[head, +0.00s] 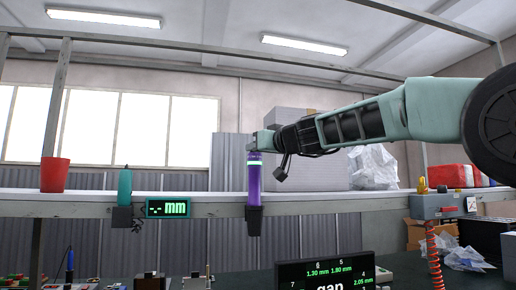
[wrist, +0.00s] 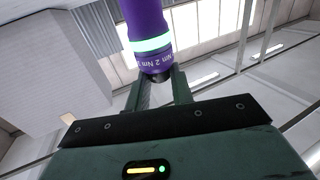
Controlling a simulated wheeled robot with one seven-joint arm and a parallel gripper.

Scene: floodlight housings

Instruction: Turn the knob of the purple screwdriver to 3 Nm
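The purple screwdriver (head: 254,180) stands upright in a dark holder (head: 253,220) on the shelf's front edge, with a glowing pale green band near its top. In the wrist view the screwdriver (wrist: 147,25) comes down from the top edge, with white lettering below the band. "2 Nm" reads there, with another "Nm" at the right edge; other marks are turned out of sight. My gripper (head: 261,141) is at the screwdriver's top end. In the wrist view its two fingers (wrist: 158,82) sit on either side of the dark knob end, apparently closed on it; the contact is partly hidden.
On the shelf (head: 330,202) are a red cup (head: 55,175), a teal tool (head: 125,186) in a holder and a green "mm" display (head: 167,208) to the left. A clear plastic bag (head: 373,168) lies behind my arm. A dark gap display (head: 325,273) stands below.

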